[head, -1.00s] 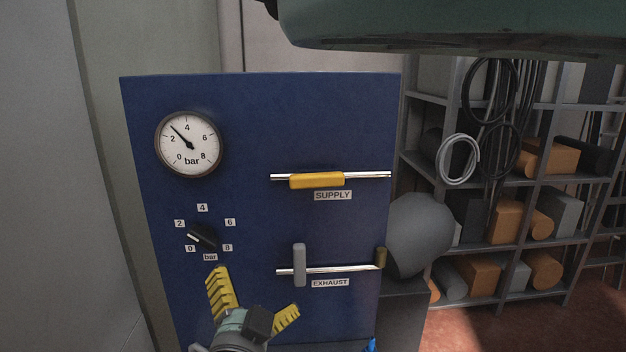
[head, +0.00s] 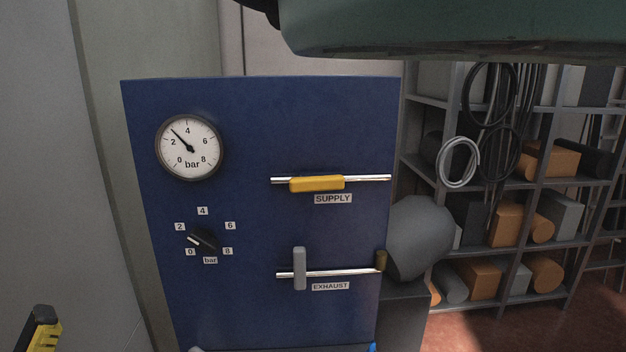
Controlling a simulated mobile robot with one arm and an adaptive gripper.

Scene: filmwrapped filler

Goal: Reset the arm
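My gripper (head: 43,335) shows only in part at the bottom left corner of the head view, as a yellow ribbed finger with a black piece. The rest of it is cut off, so its opening cannot be told. It is apart from the blue panel (head: 250,130), to its left. The panel carries a bar gauge (head: 188,148) with its needle between 2 and 4. Below it is a black knob (head: 205,239) with its white mark between 0 and 2. A yellow SUPPLY handle (head: 316,184) lies along its rod. A grey EXHAUST handle (head: 299,268) stands upright on its rod's left part.
A rounded grey object (head: 420,237) stands just right of the panel. Behind it is a shelf rack (head: 480,252) with boxes, cylinders and hanging coils. A pale wall (head: 40,160) closes the left side. A green shape (head: 450,35) covers the top right.

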